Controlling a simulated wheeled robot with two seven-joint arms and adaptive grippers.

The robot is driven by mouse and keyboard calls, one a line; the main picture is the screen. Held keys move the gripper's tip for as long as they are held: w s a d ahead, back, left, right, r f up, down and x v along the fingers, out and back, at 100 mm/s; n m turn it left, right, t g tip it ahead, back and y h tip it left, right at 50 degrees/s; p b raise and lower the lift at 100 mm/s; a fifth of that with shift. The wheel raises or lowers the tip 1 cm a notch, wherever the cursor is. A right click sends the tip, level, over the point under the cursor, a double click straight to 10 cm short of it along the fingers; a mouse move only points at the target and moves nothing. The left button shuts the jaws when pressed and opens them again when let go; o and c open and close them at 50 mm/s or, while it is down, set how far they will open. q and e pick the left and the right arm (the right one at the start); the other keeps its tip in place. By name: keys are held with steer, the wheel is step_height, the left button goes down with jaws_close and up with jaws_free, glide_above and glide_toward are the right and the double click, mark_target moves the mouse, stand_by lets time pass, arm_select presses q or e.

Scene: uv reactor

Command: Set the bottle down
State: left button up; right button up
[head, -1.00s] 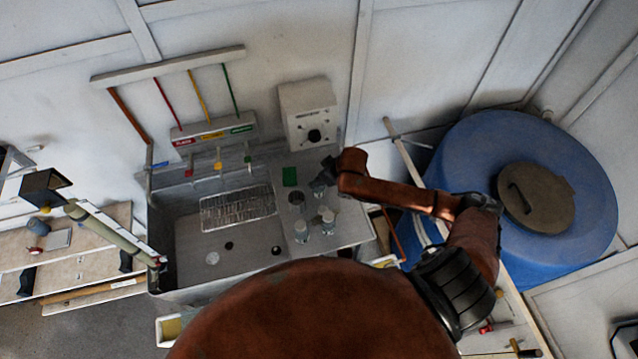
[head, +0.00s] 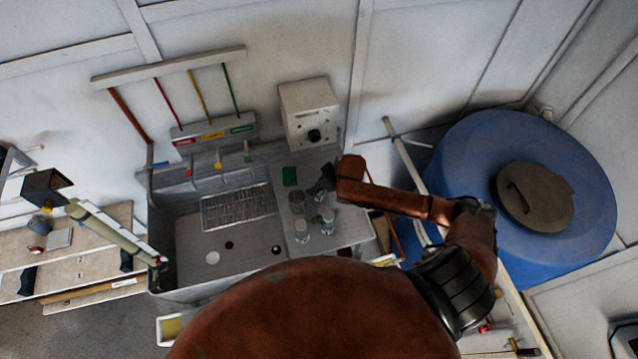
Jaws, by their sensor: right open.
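Several small clear bottles stand on the grey counter (head: 345,232) to the right of the sink. Two stand at the front, one at the left (head: 302,231) and one at the right (head: 327,220). Another bottle (head: 297,201) stands farther back. My right gripper (head: 322,189) comes in from the right, low over the counter behind the front right bottle. It is open; its dark fingers are small, and a bottle at their tips cannot be made out clearly. My left gripper is not in view.
The grey sink (head: 190,262) with a metal grate (head: 238,207) lies to the left. A green pad (head: 290,176) and a white control box (head: 310,112) are behind the bottles. A blue barrel (head: 470,160) stands at the right.

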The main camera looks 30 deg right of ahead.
steer(key=shift+r, duration=0.35)
steer(key=v, duration=1.1)
steer(key=shift+s+r+b, duration=0.25)
steer(key=shift+b, duration=0.1)
